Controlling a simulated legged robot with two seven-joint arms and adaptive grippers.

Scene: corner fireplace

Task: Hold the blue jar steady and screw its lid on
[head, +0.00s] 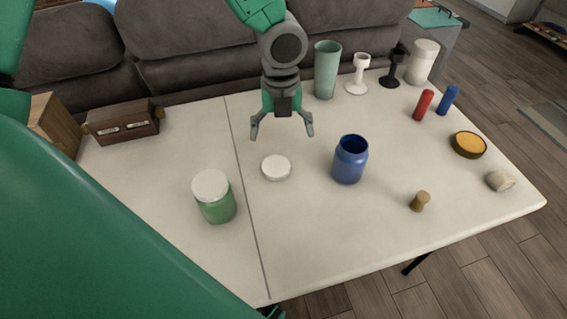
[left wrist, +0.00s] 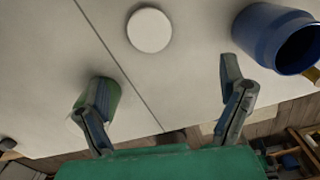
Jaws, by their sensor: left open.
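The blue jar (head: 349,163) stands upright and uncovered on the white table, right of its middle seam. A round white lid (head: 276,167) lies flat on the table to the left of the blue jar, apart from it. My left gripper (head: 283,132) is open and empty, fingers pointing down, above the table near the lid. In the left wrist view the lid (left wrist: 149,30) shows beyond the fingertips, and the blue jar (left wrist: 276,40) is at the upper right, partly cut off. My right gripper is not in view.
A green jar with a white lid (head: 214,199) stands left of the seam. A brown box (head: 123,122) is at the back left. A green tumbler (head: 327,70), goblets and a white canister (head: 422,62) line the back. A cork (head: 420,201) and small items sit right.

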